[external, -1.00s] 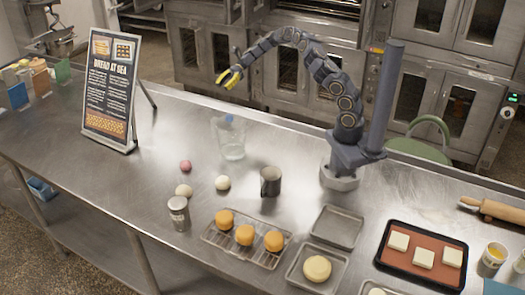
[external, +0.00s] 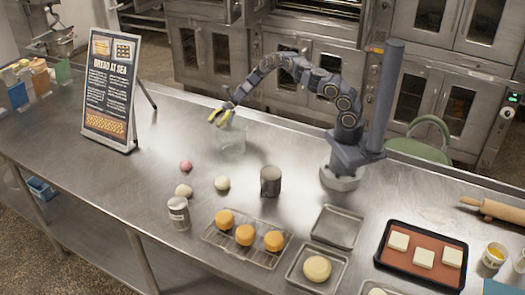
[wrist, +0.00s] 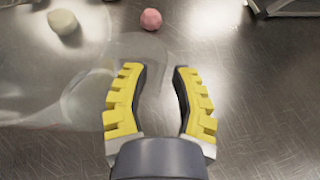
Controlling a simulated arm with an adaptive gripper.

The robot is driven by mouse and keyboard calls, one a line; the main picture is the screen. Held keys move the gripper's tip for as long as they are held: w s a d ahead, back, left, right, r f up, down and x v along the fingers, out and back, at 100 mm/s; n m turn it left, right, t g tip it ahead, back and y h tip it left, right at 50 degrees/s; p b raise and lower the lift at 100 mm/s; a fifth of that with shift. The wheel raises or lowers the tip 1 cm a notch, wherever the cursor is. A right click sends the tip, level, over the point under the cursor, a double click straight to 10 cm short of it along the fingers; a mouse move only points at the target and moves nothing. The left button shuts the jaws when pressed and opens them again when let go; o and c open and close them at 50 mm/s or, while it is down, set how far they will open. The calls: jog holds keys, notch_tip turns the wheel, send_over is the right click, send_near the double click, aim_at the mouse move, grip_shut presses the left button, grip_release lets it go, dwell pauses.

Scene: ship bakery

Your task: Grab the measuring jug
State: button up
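The measuring jug (external: 232,143) is clear and stands on the steel counter. In the wrist view, the see-through jug (wrist: 35,95) fills the left side, with a faint clear part reaching towards the fingers. My gripper (external: 219,119) has yellow-padded fingers and is at the jug's upper part in the external view, hiding some of its top. In the wrist view, my gripper (wrist: 158,72) is open, with a clear gap between the fingertips. Its left finger overlaps the jug's edge. I cannot tell whether it touches the jug.
A pink ball (external: 186,166), pale balls (external: 222,183), a dark mug (external: 270,181) and a metal shaker (external: 178,213) stand nearer the front. A menu sign (external: 107,92) stands left. A rack (external: 207,238) holds orange buns. The counter between sign and jug is clear.

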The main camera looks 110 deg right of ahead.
jog(key=shift+x, duration=0.95)
jog(key=shift+c, duration=0.3)
grip_shut()
